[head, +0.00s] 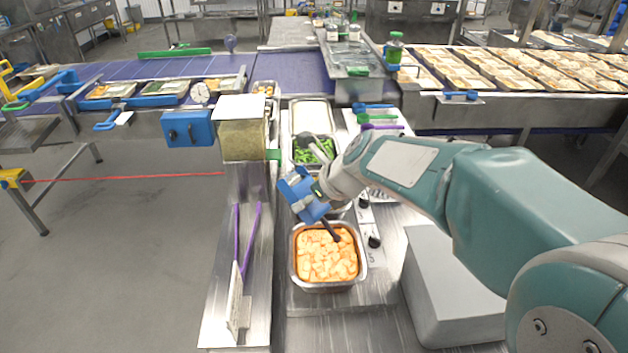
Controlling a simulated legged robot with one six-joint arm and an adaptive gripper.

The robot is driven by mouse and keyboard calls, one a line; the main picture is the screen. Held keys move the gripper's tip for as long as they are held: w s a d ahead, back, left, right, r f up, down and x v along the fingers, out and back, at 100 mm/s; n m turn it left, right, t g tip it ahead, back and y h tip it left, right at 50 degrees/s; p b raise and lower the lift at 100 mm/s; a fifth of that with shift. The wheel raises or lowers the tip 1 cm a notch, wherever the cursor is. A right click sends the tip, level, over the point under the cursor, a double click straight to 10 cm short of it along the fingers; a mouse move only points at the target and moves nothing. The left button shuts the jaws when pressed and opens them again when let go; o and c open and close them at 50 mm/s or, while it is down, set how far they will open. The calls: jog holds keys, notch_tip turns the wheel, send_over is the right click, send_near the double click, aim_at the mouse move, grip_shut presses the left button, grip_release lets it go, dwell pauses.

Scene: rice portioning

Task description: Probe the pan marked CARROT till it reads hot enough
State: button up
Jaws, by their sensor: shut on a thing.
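A steel pan (296,277) of orange pieces in sauce, carrot by its look, stands at the front of the steel counter. I cannot read a CARROT mark on it. My blue gripper (318,212) is just beyond the pan's far rim and tilts down toward it. It is shut on a dark, thin probe (331,230), which slants over the far part of the pan. I cannot tell whether its tip is in the food. No temperature reading is visible. My gripper hides part of the counter between the pans.
A pan of green vegetables (313,151) and a pale pan (310,115) stand farther back. Dark knobs (373,241) line the counter's right side. A tall box of grain (243,139) and purple-handled tools (250,238) are at left. A grey box (450,290) stands at right.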

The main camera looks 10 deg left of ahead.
jog(key=shift+f, duration=4.65)
jog(key=shift+r, duration=0.2)
dwell(1.7)
jog(key=shift+r, duration=4.65)
